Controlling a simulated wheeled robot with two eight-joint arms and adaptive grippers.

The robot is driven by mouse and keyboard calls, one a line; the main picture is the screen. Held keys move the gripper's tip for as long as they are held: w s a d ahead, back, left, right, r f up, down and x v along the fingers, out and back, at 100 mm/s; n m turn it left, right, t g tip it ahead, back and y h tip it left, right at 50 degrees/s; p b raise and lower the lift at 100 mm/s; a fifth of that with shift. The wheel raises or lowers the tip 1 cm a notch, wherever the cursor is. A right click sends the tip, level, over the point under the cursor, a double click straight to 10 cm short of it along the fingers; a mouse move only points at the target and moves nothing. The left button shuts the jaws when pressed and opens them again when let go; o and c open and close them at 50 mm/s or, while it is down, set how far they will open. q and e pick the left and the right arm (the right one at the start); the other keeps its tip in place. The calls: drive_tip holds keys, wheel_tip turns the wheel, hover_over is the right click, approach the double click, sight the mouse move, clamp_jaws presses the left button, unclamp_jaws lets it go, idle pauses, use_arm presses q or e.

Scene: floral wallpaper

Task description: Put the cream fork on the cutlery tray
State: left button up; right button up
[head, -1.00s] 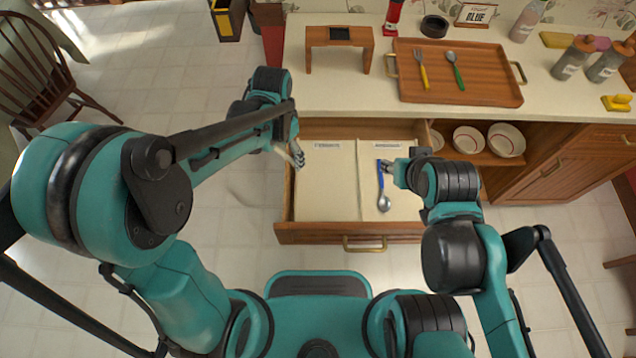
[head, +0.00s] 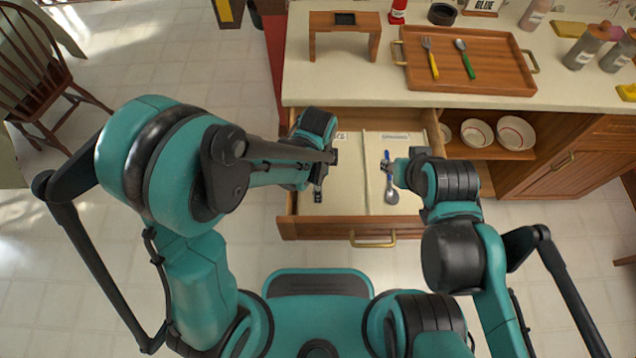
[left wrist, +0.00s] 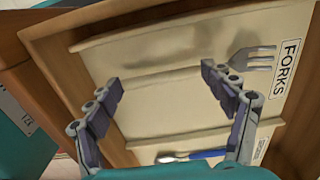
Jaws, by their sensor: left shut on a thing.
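The cream fork (left wrist: 258,58) lies in the drawer's forks compartment in the left wrist view. Its grey tines point to the FORKS label; its pale handle blends with the cream drawer floor. My left gripper (left wrist: 163,84) is over it, a finger towards each end of the handle, shut on it with the fingers well apart; the contact is unclear. In the head view my left gripper (head: 318,188) is low in the drawer's left part. The cutlery tray (head: 490,83) is wooden, on the counter. My right gripper (head: 389,166) is at the blue spoon's handle; its fingers are too small to judge.
The open drawer (head: 300,227) has two labelled compartments. The blue spoon (head: 391,196) lies in the right one. A yellow fork (head: 431,62) and a green spoon (head: 466,62) lie on the tray. A small wooden stand (head: 345,33) is left of the tray; bowls (head: 477,132) sit below.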

use_arm(q)
drive_tip(key=shift+f, duration=0.6)
use_arm(e)
drive_tip(key=shift+f, duration=0.3)
use_arm(q)
drive_tip(key=shift+f, duration=0.15)
drive_tip(key=o, duration=1)
drive_tip(key=shift+o, duration=0.2)
use_arm(e)
drive_tip(key=shift+f, duration=0.15)
